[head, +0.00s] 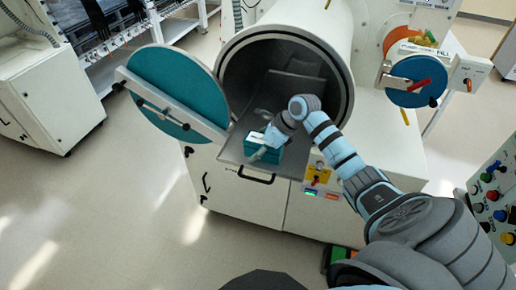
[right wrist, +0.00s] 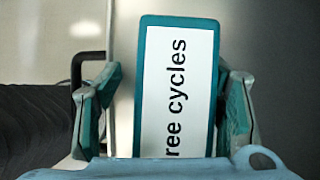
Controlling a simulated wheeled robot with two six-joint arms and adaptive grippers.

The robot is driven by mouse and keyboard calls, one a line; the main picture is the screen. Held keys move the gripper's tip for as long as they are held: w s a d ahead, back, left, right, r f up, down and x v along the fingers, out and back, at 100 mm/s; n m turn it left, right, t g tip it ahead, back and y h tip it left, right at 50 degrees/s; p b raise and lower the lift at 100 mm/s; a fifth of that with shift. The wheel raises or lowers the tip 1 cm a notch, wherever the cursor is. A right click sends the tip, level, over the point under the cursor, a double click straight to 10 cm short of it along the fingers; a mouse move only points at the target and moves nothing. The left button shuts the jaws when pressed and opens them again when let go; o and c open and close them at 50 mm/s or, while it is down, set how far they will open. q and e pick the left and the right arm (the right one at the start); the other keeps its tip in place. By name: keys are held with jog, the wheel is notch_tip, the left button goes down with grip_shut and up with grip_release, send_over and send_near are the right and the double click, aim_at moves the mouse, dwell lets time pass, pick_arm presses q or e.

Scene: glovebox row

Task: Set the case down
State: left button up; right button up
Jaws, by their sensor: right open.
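A teal case (head: 291,154) with a white label sits on the grey slide-out tray (head: 234,148) at the mouth of a round chamber, close to the tray's front edge. My right gripper (head: 266,143) is over the case. In the right wrist view the case (right wrist: 178,90) lies between the two fingers (right wrist: 167,105), its label reading "ree cycles". A gap shows on each side, so the fingers are open and apart from it. My left gripper is not in view.
The chamber's round teal door (head: 176,85) stands swung open at the left. The tray's black handle (head: 256,178) projects at the front. A smaller round port with a blue cover (head: 415,78) is at the right. A button panel (head: 490,205) stands at the right edge.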

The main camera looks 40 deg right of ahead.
jog(key=shift+r, duration=0.1)
jog(key=v, duration=1.2)
jog(key=shift+s+r, duration=0.15)
jog(key=shift+a, duration=0.1)
